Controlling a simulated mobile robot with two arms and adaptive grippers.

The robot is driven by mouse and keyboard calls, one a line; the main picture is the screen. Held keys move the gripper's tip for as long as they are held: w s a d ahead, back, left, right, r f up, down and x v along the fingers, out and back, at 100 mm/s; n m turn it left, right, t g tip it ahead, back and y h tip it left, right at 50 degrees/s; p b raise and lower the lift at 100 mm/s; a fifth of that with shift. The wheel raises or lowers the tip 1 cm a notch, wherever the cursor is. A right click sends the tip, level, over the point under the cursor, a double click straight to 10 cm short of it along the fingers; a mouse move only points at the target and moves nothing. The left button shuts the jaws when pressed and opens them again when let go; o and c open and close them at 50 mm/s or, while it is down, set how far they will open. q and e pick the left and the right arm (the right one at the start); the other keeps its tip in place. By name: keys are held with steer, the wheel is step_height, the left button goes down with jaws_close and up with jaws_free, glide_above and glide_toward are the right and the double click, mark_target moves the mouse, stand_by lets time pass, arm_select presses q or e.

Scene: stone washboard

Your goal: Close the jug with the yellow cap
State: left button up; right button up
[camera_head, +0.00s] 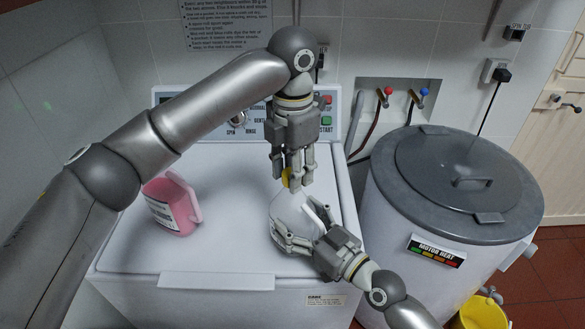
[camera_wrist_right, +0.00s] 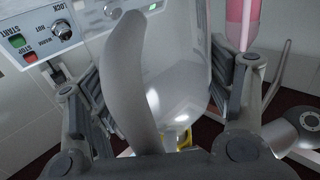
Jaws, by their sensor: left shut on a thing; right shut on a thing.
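The yellow cap (camera_head: 286,178) is between the fingers of my left gripper (camera_head: 293,178), which is shut on it and points down above the jug. The jug (camera_head: 284,206) is pale and translucent, on the washing machine's lid. My right gripper (camera_head: 299,224) is shut on the jug from the front right, with its fingers on either side. In the right wrist view, the jug (camera_wrist_right: 183,75) and its curved handle fill the middle, between the fingers of my right gripper (camera_wrist_right: 160,105). The grippers hide much of the jug's mouth; I cannot tell whether the cap touches it.
A pink jug (camera_head: 171,205) with a label stands on the lid at left. The white washing machine (camera_head: 230,262) has a control panel behind. A grey-lidded drum (camera_head: 440,170) stands at right, with a yellow bucket (camera_head: 483,313) below. The lid's front left is clear.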

arm_select(q)
steer(key=shift+m, duration=0.7)
steer(key=o, duration=0.7)
steer(key=shift+c, duration=0.2)
steer(key=shift+r, duration=2.25)
steer(key=shift+c, duration=0.3)
